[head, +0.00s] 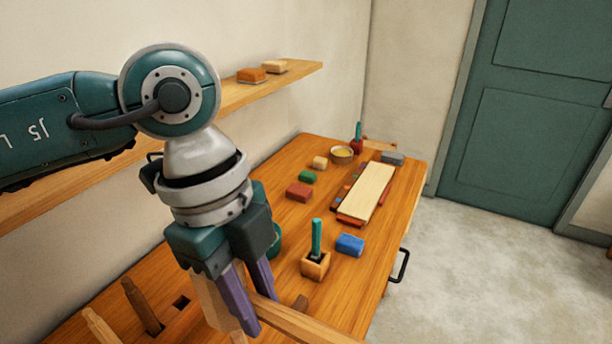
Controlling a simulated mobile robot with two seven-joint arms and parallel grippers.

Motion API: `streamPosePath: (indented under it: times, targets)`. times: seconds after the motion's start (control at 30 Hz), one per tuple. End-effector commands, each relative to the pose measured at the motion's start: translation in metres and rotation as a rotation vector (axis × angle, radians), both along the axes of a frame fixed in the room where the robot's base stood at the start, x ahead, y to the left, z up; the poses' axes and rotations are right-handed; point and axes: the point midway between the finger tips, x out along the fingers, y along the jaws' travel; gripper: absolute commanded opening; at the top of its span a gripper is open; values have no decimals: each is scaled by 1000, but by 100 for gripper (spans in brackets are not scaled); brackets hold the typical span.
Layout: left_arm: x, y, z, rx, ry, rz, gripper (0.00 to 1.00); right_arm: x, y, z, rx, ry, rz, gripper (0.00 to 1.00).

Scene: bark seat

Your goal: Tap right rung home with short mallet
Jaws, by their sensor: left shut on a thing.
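My left gripper (252,308) reaches down from the left over the near part of the bench. Its purple fingers are shut on a wooden piece, mostly hidden by the fingers. A pale wooden block (211,304) shows beside and behind the fingers; I cannot tell whether it is the short mallet's head. A wooden bar (312,326) runs from the fingers toward the lower right and is cut off by the frame. I cannot tell whether it is the right rung, or whether it touches the block. Wooden posts (139,304) stand at the lower left. My right gripper is out of view.
On the wooden bench (365,275) stand a green-handled tool in a wooden block (316,265), a blue block (350,245), a red block (299,192) and a pale board (368,192). A shelf (225,100) runs along the left wall. Floor is clear at right.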

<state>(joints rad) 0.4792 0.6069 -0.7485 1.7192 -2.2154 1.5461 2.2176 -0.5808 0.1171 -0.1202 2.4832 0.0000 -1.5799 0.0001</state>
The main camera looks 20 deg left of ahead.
Motion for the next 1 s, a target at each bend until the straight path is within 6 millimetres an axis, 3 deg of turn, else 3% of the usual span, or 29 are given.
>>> streamPosePath:
  times: [0.37, 0.47, 0.63, 0.67, 0.87, 1.0]
  targets:
    - [0, 0, -6, -1, 0, 0, 0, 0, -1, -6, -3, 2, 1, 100]
    - [0, 0, -21, -1, 0, 1, 0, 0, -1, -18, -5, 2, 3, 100]
    - [0, 0, -61, 0, 1, 1, 0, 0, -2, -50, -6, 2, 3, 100]
    - [0, 0, -49, -1, -1, 0, 0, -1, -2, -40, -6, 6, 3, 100]
    - [0, 0, -37, 0, 0, 0, 0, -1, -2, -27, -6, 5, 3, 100]
    - [0, -2, -12, -1, 0, 0, 0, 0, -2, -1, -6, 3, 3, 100]
